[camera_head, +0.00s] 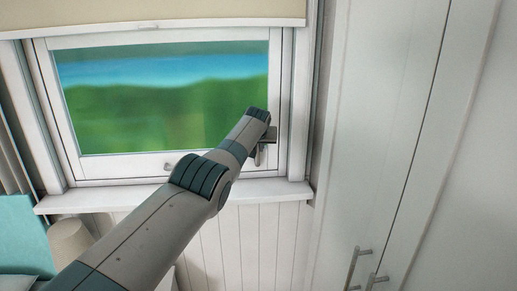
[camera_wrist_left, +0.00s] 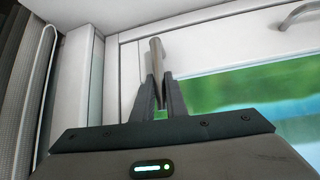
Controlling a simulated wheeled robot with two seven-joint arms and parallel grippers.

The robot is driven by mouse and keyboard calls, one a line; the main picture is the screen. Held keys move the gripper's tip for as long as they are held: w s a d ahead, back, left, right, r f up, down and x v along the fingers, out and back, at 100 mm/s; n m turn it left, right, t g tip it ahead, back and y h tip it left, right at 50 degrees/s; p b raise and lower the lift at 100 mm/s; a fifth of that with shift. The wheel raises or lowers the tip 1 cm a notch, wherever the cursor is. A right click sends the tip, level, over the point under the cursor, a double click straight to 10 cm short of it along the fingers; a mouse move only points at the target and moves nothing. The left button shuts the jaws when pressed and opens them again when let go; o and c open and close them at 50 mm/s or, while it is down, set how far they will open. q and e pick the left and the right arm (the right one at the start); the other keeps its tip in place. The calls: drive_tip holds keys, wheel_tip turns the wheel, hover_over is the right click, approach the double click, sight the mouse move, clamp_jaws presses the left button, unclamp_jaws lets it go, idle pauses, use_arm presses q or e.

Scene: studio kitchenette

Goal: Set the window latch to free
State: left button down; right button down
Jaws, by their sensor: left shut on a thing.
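The window latch (camera_wrist_left: 157,58) is a slim metal lever on the white window frame. In the left wrist view its rounded end shows beyond my fingers, and the rest is between them. My left gripper (camera_wrist_left: 159,98) is shut on the lever. In the head view my left arm reaches up to the right side of the window (camera_head: 160,95), and my left gripper (camera_head: 263,147) is at the frame, partly hidden by my wrist. The latch's base and exact setting are hidden. My right gripper is not in view.
A small window handle (camera_head: 167,166) sits on the bottom rail. A beige blind (camera_head: 150,15) covers the top. The white sill (camera_head: 110,197) runs below. A tall white cabinet (camera_head: 380,130) with metal handles stands close on the right.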

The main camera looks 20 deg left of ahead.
sight(258, 146)
use_arm(q)
drive_tip(key=shift+f, duration=0.1)
drive_tip(key=c, duration=1.8)
unclamp_jaws()
drive_tip(key=shift+d, duration=0.1)
drive_tip(key=shift+o, duration=0.2)
drive_tip(key=shift+r, duration=0.2)
drive_tip(key=shift+s+d+r, duration=0.1)
drive_tip(key=shift+s+r, duration=0.2)
drive_tip(key=shift+r, duration=0.1)
drive_tip(key=shift+s+r, duration=0.45)
drive_tip(key=shift+s, duration=0.15)
drive_tip(key=shift+s+d+r, duration=0.15)
drive_tip(key=shift+s+r, duration=0.1)
drive_tip(key=b+v, duration=0.4)
drive_tip(key=v, duration=1)
drive_tip(key=shift+b, duration=0.3)
